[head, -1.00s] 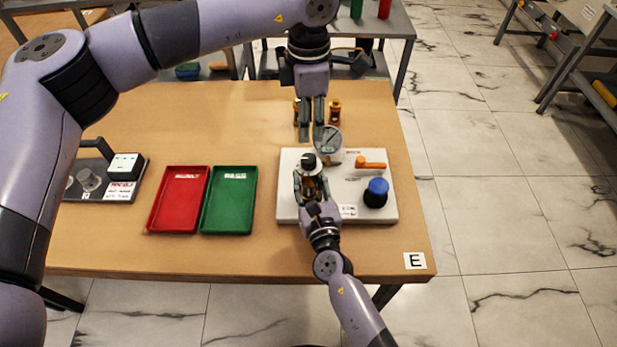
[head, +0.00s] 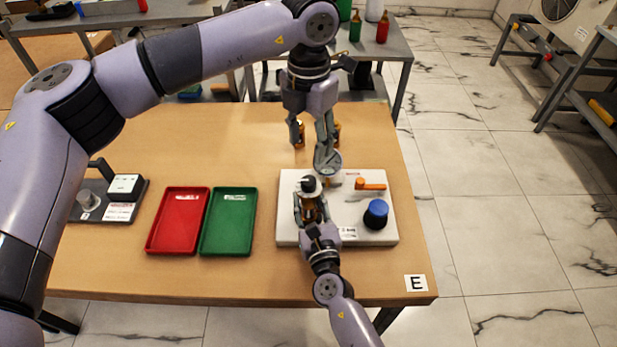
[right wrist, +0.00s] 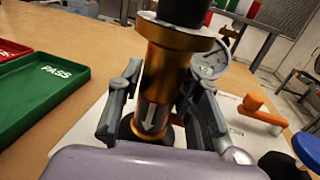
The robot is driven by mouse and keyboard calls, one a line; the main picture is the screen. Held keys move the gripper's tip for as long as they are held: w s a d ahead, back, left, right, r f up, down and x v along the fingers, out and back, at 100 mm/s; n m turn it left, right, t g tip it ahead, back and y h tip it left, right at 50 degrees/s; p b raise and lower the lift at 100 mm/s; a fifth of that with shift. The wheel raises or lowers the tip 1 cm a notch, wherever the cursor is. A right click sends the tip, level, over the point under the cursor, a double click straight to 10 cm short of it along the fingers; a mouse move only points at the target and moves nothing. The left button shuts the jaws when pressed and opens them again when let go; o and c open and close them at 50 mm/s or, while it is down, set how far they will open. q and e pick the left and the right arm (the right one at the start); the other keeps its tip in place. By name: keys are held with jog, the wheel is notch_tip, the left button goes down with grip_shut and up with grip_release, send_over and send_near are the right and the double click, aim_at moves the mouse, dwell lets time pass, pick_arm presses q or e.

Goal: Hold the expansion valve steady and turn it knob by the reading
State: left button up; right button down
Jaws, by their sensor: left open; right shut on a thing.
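The expansion valve is a gold cylinder (right wrist: 165,75) standing upright on a white plate (head: 370,233). Its black knob (head: 309,185) is on top and also shows in the right wrist view (right wrist: 185,14). My right gripper (head: 311,208) is shut on the valve body below the knob, one finger on each side. A white arrow label shows low between the fingers. The round gauge (right wrist: 209,60) stands just behind the valve; its reading is too small to tell. My left gripper (head: 313,142) is open and empty, pointing down behind the knob, partly overlapping the gauge in the head view.
An orange lever (head: 370,184) and a blue knob (head: 376,210) are on the plate's right. Green (head: 228,248) and red (head: 178,248) trays lie to the left, a dark device (head: 122,186) farther left. Brass fittings (head: 299,138) stand behind the plate.

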aim_at(308, 180)
pick_arm(q)
notch_tip(308, 180, down, 11)
jog(key=n, duration=0.7)
jog(key=shift+f+n, duration=0.1)
jog(key=shift+n, duration=0.2)
jog(key=shift+c, duration=0.4)
grip_shut()
